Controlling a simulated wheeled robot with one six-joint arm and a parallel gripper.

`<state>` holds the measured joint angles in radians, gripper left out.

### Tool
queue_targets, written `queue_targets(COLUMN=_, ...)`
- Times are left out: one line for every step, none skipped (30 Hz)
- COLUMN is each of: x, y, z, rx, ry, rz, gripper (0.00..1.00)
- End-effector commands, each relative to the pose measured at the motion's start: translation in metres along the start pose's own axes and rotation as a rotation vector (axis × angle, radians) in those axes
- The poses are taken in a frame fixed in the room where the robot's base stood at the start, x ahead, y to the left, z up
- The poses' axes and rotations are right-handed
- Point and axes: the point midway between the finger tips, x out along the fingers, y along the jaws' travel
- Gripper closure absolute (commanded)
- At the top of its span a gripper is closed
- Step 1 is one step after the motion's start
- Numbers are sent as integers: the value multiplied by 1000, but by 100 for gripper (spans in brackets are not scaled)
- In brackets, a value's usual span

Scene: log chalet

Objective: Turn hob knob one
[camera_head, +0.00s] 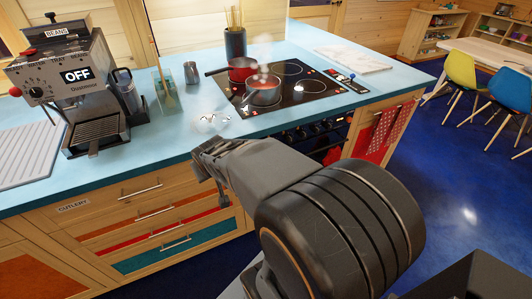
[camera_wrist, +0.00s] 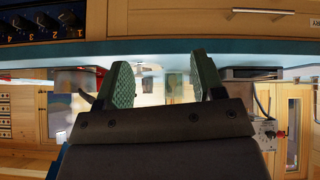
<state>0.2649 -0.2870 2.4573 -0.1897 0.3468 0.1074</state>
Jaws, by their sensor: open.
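The hob (camera_head: 285,85) is set in the blue worktop, with a row of knobs (camera_head: 305,130) on the dark front panel below it. In the wrist view, which is upside down, the numbered knobs stand at the top left. The knob nearest the label 1 looks to be hob knob one (camera_wrist: 67,18). My gripper (camera_head: 210,168) is in front of the worktop edge, left of the knobs and apart from them. Its two green-padded fingers (camera_wrist: 163,78) are spread with nothing between them. My arm covers part of the cabinet front beside the oven.
A red pan (camera_head: 241,69) and a steaming pot (camera_head: 262,90) stand on the hob. A coffee machine (camera_head: 85,80) stands on the left of the worktop (camera_head: 185,125). Drawer handles (camera_head: 140,188) stick out below. Red cloths (camera_head: 387,128) hang right of the oven.

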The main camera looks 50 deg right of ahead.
Motion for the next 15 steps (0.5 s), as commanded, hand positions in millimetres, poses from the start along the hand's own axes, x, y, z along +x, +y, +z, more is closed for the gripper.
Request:
queue_targets(x=37, y=28, z=2, rx=45, ry=52, rz=44, gripper=38)
queue_targets(x=53, y=44, z=-2, rx=67, ry=98, rz=63, gripper=38)
queue_targets(x=73, y=66, z=-4, rx=94, ry=160, rz=85, gripper=38)
queue_targets(x=86, y=81, z=-4, rx=114, ry=207, rz=95, gripper=38)
queue_targets(x=100, y=96, z=-3, rx=134, ry=250, rz=97, gripper=38)
queue_targets(x=115, y=115, z=1, rx=157, ry=308, rz=99, gripper=38)
queue_targets(x=126, y=129, z=4, rx=177, ry=352, rz=99, gripper=38)
queue_targets(x=136, y=142, z=9, rx=194, ry=393, rz=94, gripper=38)
queue_targets(x=147, y=157, z=17, rx=219, ry=449, rz=84, gripper=38)
queue_targets(x=154, y=168, z=23, rx=237, ry=488, rz=73, gripper=38)
queue_targets(x=160, y=177, z=29, rx=256, ry=528, rz=62, gripper=38)
queue_targets(x=168, y=188, z=39, rx=281, ry=578, rz=43, gripper=38)
queue_targets(x=172, y=195, z=46, rx=300, ry=613, rz=29, gripper=38)
queue_targets(x=175, y=202, z=54, rx=318, ry=648, rz=14, gripper=38)
queue_targets(x=178, y=209, z=63, rx=343, ry=692, rz=-6, gripper=38)
